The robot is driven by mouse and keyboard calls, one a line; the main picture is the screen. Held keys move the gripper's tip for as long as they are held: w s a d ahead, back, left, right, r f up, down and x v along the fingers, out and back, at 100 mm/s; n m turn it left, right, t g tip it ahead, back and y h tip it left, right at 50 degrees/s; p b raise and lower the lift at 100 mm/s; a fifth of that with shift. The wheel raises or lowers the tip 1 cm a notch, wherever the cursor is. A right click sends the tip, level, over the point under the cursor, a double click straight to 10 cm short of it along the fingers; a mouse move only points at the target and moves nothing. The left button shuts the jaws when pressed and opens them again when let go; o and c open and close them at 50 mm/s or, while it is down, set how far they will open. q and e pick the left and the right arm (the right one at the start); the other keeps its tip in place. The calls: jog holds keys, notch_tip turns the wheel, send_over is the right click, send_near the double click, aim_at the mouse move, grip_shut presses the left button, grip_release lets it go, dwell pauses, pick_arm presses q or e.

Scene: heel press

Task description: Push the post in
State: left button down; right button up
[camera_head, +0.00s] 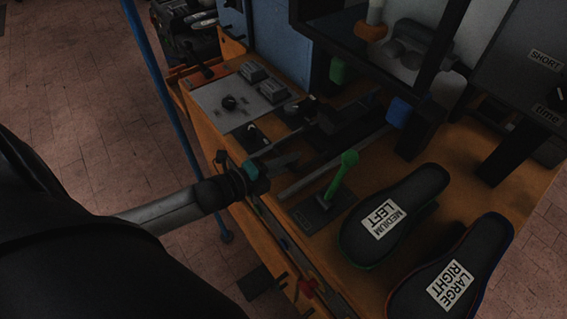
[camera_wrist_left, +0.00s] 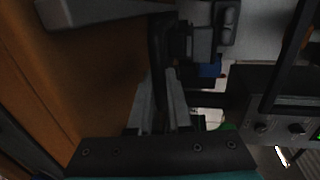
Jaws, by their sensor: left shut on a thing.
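My left gripper (camera_head: 284,163) reaches in from the left over the orange bench, in front of the press, with its fingers pointing right. In the left wrist view its two grey fingers (camera_wrist_left: 160,78) are shut on a dark upright part, which I take for the post (camera_wrist_left: 160,45). In the head view the post is hard to make out against a dark block (camera_head: 345,120) on the metal rails beyond the fingers. How deep the post sits cannot be told. My right gripper is not in view.
A green lever (camera_head: 342,174) stands on a dark plate right of my gripper. Two dark shoe forms, labelled MEDIUM LEFT (camera_head: 395,215) and LARGE RIGHT (camera_head: 455,275), lie at lower right. A grey control panel (camera_head: 232,103) is behind the gripper. A dark frame (camera_head: 365,65) rises above the rails.

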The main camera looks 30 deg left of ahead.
pick_arm(q)
jog(key=shift+r, duration=0.1)
jog(key=c, duration=1.2)
grip_release()
jog(key=shift+o, duration=0.4)
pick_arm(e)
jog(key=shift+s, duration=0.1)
pick_arm(q)
jog(key=p+v, duration=0.2)
jog(key=v, duration=1.3)
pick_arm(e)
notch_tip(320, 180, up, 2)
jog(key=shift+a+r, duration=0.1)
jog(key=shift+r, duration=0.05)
pick_arm(q)
jog(key=shift+s+a, duration=0.1)
